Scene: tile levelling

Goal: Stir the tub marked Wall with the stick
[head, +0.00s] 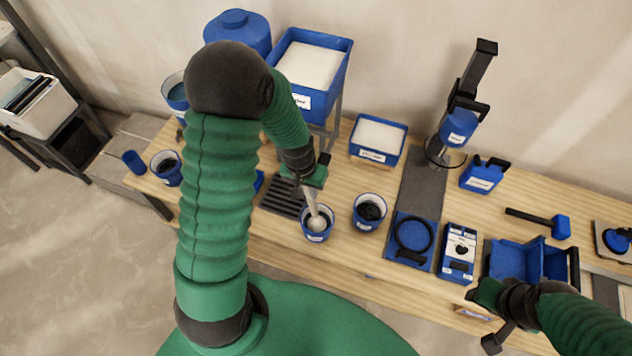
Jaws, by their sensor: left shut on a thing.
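My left gripper (306,180) is shut on a pale stick (312,202). The stick points down, slightly tilted, and its lower end is inside a small blue tub (316,237) with pale contents. The gripper is above the rim of this tub. A second blue tub (367,225) with dark contents stands just to its right. A third tub (172,178) with dark contents stands at the left end of the bench. The tubs' labels are too small to read. My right gripper (484,318) is low at the right, near the bench's front edge; its jaw opening is unclear.
On the wooden bench (340,262) are a white-filled tray (378,154), a drill-like stand (459,128), a blue can (483,176), a mallet (540,222) and a blue bin (517,262). A large white-filled bin (340,78) stands behind. My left arm hides part of the bench's left side.

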